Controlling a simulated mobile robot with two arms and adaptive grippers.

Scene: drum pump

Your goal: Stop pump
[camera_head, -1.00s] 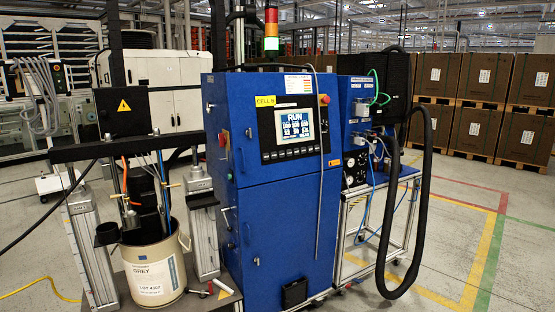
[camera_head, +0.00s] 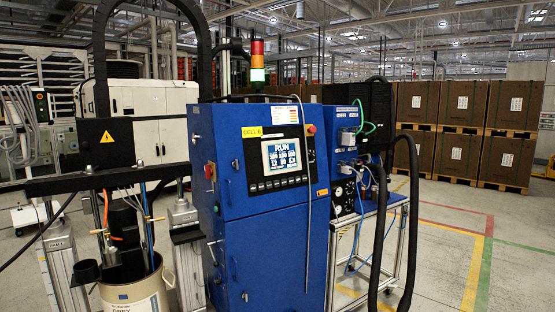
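The drum pump (camera_head: 122,190) stands at the left, with its crossbar and rods above a beige drum (camera_head: 135,300) labelled "GREY". The blue control cabinet (camera_head: 262,240) stands beside it at the centre. Its screen (camera_head: 281,155) reads "RUN" with rows of numbers, and a row of buttons (camera_head: 279,184) lies below it. A red round button (camera_head: 311,129) sits at the panel's upper right. A red switch (camera_head: 209,172) is on the cabinet's left side. The signal tower (camera_head: 257,62) has its green section lit. Neither of my grippers is in view.
A framed metal stand (camera_head: 372,240) with hoses and a thick black hose (camera_head: 411,220) is right of the cabinet. Stacked brown boxes on pallets (camera_head: 465,125) stand at the back right. The floor at the right, with yellow, red and green lines, is clear.

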